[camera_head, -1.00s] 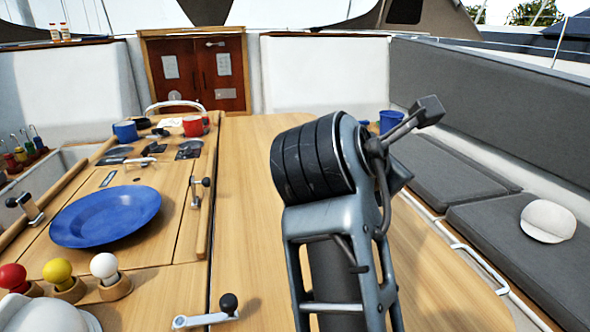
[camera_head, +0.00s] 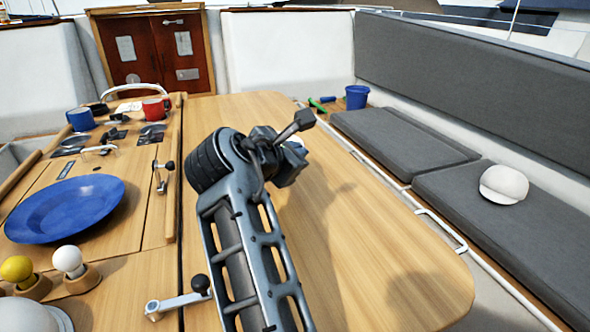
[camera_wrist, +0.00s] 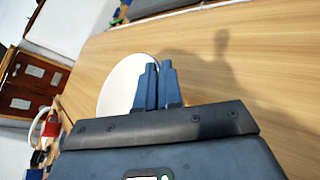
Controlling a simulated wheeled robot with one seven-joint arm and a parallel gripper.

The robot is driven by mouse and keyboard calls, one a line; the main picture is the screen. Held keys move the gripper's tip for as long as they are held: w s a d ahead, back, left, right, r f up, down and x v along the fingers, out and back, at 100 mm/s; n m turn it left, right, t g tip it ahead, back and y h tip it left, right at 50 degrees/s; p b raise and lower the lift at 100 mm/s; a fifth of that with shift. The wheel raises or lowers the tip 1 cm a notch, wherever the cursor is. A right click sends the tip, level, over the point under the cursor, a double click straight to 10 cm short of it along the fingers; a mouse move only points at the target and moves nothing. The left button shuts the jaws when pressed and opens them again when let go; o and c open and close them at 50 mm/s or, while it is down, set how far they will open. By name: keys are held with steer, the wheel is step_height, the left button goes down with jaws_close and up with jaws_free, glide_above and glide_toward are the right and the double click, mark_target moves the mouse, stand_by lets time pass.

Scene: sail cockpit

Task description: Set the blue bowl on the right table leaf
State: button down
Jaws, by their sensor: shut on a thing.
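The bowl (camera_wrist: 118,88) shows a pale, round inside in the wrist view. My gripper (camera_wrist: 158,72) is shut on its rim. In the head view only a small bluish-white piece of the bowl (camera_head: 297,147) shows behind my wrist, and my fingers are hidden there. The right table leaf (camera_head: 370,245) is bare light wood, and the wrist view also shows it (camera_wrist: 260,75) under the bowl and fingers. My gripper is over the far half of this leaf. I cannot tell whether the bowl touches the wood.
A large blue plate (camera_head: 65,208), a blue mug (camera_head: 80,119), a red mug (camera_head: 155,108) and knobs stand on the left part of the table. A blue bucket (camera_head: 357,97) and a white cap (camera_head: 503,184) are on the right bench side. The leaf's near right is clear.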

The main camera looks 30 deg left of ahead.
steer(key=shift+f, duration=1.9)
steer(key=shift+f, duration=0.1)
steer(key=c, duration=1.3)
jaws_free()
steer(key=v, duration=1.2)
